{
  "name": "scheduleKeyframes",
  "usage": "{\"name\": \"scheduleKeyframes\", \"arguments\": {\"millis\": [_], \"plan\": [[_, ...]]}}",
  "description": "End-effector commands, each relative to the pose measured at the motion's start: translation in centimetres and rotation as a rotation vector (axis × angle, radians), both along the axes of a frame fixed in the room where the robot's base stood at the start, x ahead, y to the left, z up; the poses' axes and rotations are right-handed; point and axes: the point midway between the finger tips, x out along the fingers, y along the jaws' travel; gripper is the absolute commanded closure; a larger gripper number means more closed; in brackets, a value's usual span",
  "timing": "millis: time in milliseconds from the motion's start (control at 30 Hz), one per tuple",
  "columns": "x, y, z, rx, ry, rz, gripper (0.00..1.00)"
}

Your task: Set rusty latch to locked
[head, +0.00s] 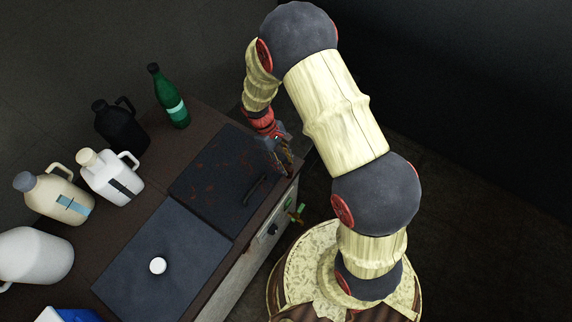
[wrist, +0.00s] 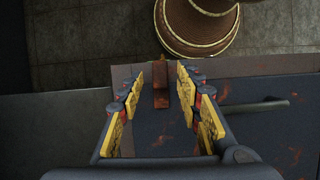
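The rusty latch (wrist: 160,92) is a brown, rust-coloured piece at the edge of the tank top in the wrist view. My gripper (wrist: 165,78) is open, its yellow-padded fingers on either side of the latch with gaps between. I cannot tell how far above the latch the fingers are. A second thin brown piece shows beside the right finger. In the head view my gripper (head: 283,155) is over the far right corner of the tank, and it mostly hides the latch there. I cannot tell the latch's setting.
The rust-stained lid (head: 215,170) has a dark bar handle (head: 262,188). A green-handled valve (head: 297,213) sticks out of the tank's front. Several jugs and a green bottle (head: 170,100) stand along the back.

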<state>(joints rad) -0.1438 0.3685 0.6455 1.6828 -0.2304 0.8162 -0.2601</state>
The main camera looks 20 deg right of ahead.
Motion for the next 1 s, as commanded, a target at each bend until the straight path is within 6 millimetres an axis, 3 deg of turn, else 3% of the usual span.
{"name": "scheduleKeyframes", "arguments": {"millis": [300,500,1000], "plan": [[2.3,1.5,6.1,0.001,-0.005,0.001,0.65],[3.1,2.0,8.6,0.0,-0.003,0.002,0.65],[3.3,2.2,9.5,0.001,-0.001,0.0,0.65]]}}
